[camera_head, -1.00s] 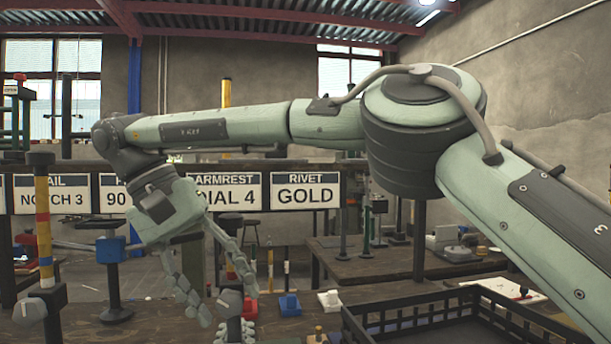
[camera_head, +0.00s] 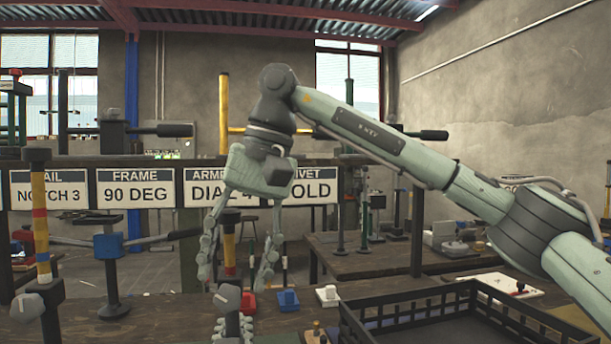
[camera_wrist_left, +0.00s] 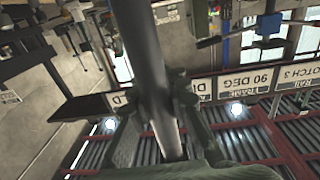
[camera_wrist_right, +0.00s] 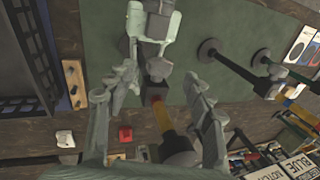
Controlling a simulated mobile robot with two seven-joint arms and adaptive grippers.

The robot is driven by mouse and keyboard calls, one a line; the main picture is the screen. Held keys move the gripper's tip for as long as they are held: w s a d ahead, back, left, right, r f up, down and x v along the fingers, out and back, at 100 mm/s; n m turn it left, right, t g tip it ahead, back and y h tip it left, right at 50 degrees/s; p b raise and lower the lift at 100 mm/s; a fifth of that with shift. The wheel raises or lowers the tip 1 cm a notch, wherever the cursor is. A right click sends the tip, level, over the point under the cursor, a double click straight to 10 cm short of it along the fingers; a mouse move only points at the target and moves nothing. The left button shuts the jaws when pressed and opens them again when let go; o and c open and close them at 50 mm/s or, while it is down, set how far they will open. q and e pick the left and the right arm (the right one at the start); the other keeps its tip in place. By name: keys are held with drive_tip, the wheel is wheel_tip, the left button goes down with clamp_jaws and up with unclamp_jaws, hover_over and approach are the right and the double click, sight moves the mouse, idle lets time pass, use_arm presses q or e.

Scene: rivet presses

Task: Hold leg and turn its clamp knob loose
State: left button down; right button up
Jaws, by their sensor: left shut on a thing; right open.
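The leg (camera_head: 230,258), banded yellow and red, stands upright at the lower middle of the head view. Its grey clamp knob (camera_head: 228,298) is on the clamp below the bands, and also shows in the right wrist view (camera_wrist_right: 158,68). My left gripper (camera_head: 233,330) is shut on the leg below the clamp; the dark tube (camera_wrist_left: 152,75) runs between its fingers in the left wrist view. My right gripper (camera_head: 238,278) points down, open, its fingers on either side of the leg's upper part and above the knob. It looks empty in the right wrist view (camera_wrist_right: 158,100).
A similar banded post (camera_head: 41,215) with its own knob stands at the left. A dark open crate (camera_head: 400,312) is at the lower right. Small blue (camera_head: 288,300) and white (camera_head: 328,296) blocks stand on the bench. A rail with signs (camera_head: 135,188) crosses behind.

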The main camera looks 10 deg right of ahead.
wheel_tip(320, 180, up, 13)
drive_tip(key=s+a+m+g+y, duration=0.2)
drive_tip(key=g+y, duration=0.3)
drive_tip(key=y, duration=0.4)
drive_tip(key=w+d+r+m+t+y, duration=0.4)
drive_tip(key=w+d+m+t, duration=0.3)
drive_tip(key=w+m, duration=0.2)
drive_tip(key=w+d+r+m+t+y, duration=0.4)
drive_tip(key=w+d+m+t, duration=0.3)
drive_tip(key=w+m, duration=0.2)
drive_tip(key=shift+w+d+r+m+y, duration=0.3)
drive_tip(key=shift+d+m, duration=0.1)
drive_tip(key=shift+m, duration=0.7)
